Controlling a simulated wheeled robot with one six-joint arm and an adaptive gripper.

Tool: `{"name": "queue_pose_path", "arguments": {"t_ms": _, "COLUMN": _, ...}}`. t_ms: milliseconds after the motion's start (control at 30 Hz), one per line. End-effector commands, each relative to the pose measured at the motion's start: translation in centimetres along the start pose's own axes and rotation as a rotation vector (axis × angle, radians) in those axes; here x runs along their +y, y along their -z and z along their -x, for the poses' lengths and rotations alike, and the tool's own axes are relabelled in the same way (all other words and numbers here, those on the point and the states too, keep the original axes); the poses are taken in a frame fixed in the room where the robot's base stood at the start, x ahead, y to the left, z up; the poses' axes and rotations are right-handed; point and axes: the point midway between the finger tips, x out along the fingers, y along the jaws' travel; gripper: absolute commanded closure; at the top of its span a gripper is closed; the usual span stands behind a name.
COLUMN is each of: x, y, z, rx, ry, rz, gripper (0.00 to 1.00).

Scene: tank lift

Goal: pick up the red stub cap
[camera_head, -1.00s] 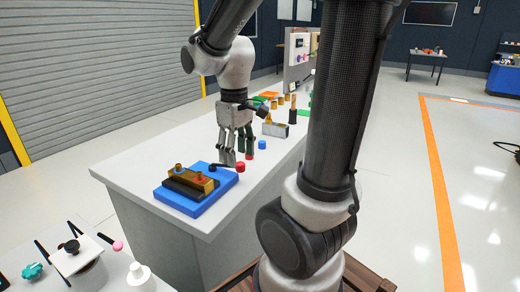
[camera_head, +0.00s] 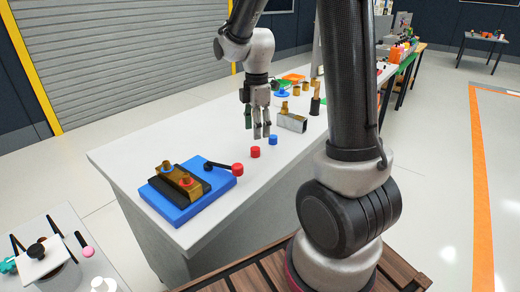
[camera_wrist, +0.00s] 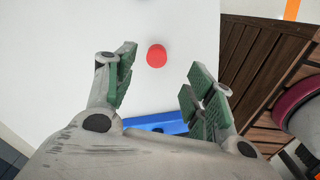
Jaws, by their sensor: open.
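The red stub cap (camera_head: 255,152) is a short red cylinder upright on the white bench. In the wrist view the red cap (camera_wrist: 156,55) shows as a round disc, ahead of and between the green-padded fingers. My gripper (camera_head: 262,133) points down above the bench, close to the red cap and slightly beyond it in the head view. In the wrist view my gripper (camera_wrist: 160,75) is open, with nothing between its fingers. I cannot tell the exact height of the fingertips above the bench.
A blue cap (camera_head: 273,140) stands just right of the red cap. A blue base (camera_head: 180,215) with a brass block and a red-knobbed lever (camera_head: 237,169) sits at the near end. A metal block (camera_head: 292,122) and brass pieces stand farther back. The bench's left side is clear.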

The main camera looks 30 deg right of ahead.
Motion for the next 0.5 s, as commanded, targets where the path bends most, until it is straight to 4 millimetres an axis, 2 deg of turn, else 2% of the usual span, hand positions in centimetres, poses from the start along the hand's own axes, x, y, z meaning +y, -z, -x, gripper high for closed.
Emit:
{"name": "queue_pose_path", "arguments": {"t_ms": 167, "x": 0.1, "y": 0.0, "z": -0.3, "rx": 0.0, "ry": -0.002, "rz": 0.093, "gripper": 0.46}}
{"name": "queue_pose_path", "arguments": {"t_ms": 500, "x": 0.2, "y": 0.3, "z": -4.4, "rx": 0.0, "ry": 0.001, "rz": 0.106, "gripper": 0.46}}
